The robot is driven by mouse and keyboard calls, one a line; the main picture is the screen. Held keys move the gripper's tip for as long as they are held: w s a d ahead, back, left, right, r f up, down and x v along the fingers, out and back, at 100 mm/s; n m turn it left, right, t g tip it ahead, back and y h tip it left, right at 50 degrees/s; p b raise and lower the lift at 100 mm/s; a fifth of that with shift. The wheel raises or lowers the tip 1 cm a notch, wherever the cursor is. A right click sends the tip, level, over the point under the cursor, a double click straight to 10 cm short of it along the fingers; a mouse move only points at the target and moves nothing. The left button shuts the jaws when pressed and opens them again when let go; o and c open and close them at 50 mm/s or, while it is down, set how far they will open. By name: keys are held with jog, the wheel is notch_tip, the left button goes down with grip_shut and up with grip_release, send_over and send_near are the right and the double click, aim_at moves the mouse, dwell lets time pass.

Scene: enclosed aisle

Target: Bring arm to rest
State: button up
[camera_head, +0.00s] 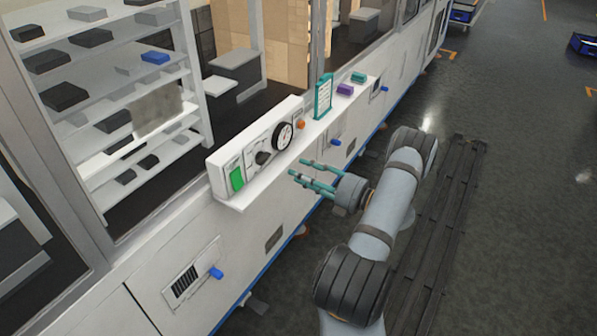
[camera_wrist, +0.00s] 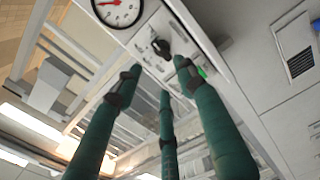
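My arm (camera_head: 388,215) reaches up from the bottom of the head view and bends toward the white wall unit on the left. My gripper (camera_head: 302,172) has teal fingers and hangs in front of the control panel (camera_head: 238,160), apart from it. In the wrist view its three fingers (camera_wrist: 158,78) are spread, with nothing between them. The panel has a green switch (camera_head: 236,179), a black knob (camera_head: 263,157) and a round dial (camera_head: 284,136). The dial also shows in the wrist view (camera_wrist: 117,8), with a red needle.
A ledge (camera_head: 325,122) carries an orange button (camera_head: 301,124), a teal frame (camera_head: 323,97), a purple block (camera_head: 345,89) and a teal block (camera_head: 358,77). Blue handles (camera_head: 216,272) stick out of the wall below. Shelves (camera_head: 100,165) stand behind glass.

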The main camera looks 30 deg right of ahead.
aim_at(267, 158)
jog(key=x, duration=1.2)
jog(key=shift+a, duration=0.1)
